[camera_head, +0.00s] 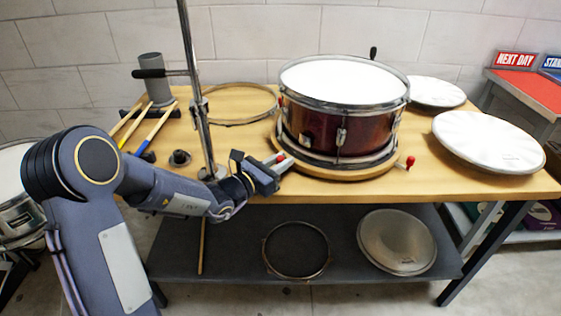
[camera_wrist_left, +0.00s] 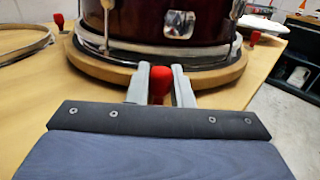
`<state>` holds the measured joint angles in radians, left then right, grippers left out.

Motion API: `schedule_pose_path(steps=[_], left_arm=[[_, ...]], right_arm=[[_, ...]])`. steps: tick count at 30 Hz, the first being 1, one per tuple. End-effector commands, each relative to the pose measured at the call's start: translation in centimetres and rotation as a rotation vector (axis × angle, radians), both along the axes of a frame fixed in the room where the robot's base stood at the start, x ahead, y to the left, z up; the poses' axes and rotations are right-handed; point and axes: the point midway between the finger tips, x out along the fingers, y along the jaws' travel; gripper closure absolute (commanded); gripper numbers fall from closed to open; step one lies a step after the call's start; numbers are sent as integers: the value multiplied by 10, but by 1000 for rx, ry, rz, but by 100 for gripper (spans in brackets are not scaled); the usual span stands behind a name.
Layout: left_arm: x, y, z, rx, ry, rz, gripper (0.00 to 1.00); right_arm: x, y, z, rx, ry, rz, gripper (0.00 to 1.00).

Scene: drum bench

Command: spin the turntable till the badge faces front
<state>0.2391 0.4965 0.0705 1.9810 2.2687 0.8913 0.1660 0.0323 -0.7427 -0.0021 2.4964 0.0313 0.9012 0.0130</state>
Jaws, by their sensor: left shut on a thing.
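A dark red snare drum (camera_head: 325,130) with a white head sits on a round wooden turntable (camera_head: 345,175) at the bench's front middle. The turntable has red knobs on its edge; one red knob (camera_head: 410,162) sticks out at the right. My left gripper (camera_head: 277,161) is at the turntable's front left edge. In the left wrist view its fingers are shut around a red knob (camera_wrist_left: 159,86). A silver fitting (camera_wrist_left: 179,24) shows on the drum shell above that knob; I cannot tell whether it is the badge. My right gripper is not in view.
A vertical metal pole (camera_head: 194,90) stands close behind my left gripper. White drum heads (camera_head: 488,143) lie to the right. The lower shelf (camera_head: 345,265) holds more round parts.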

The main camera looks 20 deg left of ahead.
Motion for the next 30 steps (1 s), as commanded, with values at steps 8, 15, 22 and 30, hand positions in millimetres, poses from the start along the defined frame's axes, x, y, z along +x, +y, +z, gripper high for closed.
schedule_pose_path(steps=[8, 15, 22, 30], left_arm=[[6, 10, 0, 0, -1, 4, 100], [33, 46, 1, 1, -2, 5, 100], [38, 52, 0, 0, 0, 3, 100], [37, 52, 0, 0, 0, 2, 65]], right_arm=[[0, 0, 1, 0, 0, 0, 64], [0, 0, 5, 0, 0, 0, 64], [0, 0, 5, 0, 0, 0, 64], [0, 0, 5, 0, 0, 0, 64]])
